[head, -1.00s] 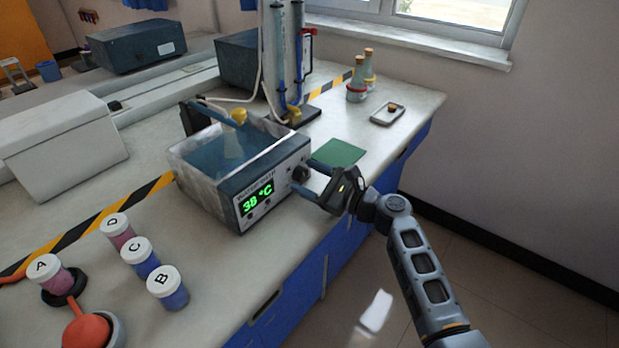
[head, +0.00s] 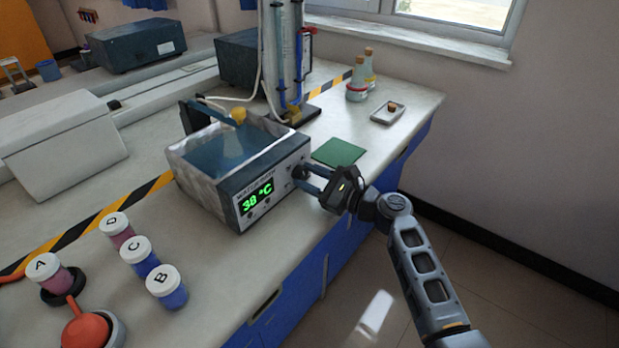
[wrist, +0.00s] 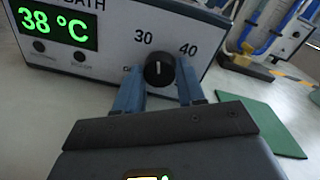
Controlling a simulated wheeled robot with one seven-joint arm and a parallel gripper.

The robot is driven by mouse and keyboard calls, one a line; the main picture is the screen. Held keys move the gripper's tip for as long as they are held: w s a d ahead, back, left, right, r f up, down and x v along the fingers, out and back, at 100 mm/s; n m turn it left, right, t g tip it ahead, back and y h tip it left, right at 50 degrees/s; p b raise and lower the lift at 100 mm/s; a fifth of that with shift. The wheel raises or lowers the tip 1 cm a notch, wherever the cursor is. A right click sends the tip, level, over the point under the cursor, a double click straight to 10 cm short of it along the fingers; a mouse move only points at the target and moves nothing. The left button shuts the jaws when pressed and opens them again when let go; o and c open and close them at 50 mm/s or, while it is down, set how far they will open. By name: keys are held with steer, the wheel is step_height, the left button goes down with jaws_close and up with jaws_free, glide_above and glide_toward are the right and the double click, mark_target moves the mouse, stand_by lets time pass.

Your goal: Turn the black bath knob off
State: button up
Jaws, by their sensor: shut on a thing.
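The water bath (head: 233,176) stands on the bench with its front panel facing my arm. Its green display (wrist: 52,24) reads 38 °C. The black bath knob (wrist: 159,69) is at the right of the panel, below the marks 30 and 40, with its white line near upright. It also shows in the head view (head: 300,172), partly behind the fingers. My gripper (wrist: 159,80) has a blue finger on each side of the knob and is shut on it.
A green mat (head: 340,152) lies right of the bath. Lidded jars, such as jar B (head: 168,288), stand at the front left. A small tray (head: 388,114) and bottles (head: 358,84) stand at the back right. A tall apparatus (head: 284,60) rises behind the bath.

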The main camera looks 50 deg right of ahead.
steer(key=n+b, duration=0.3)
steer(key=n, duration=0.2)
steer(key=shift+f, duration=0.2)
steer(key=n+b, duration=0.4)
steer(key=n, duration=0.1)
steer(key=shift+g+h, duration=0.3)
steer(key=n+b, duration=0.4)
steer(key=n, duration=0.1)
steer(key=shift+a+h, duration=0.1)
steer(key=shift+h, duration=0.2)
steer(key=shift+n+b, duration=1.7)
steer(key=shift+n, duration=0.6)
steer(key=shift+r, duration=0.1)
steer(key=o, duration=1)
steer(key=shift+r, duration=0.1)
steer(key=shift+o, duration=0.2)
steer(key=shift+s, duration=0.1)
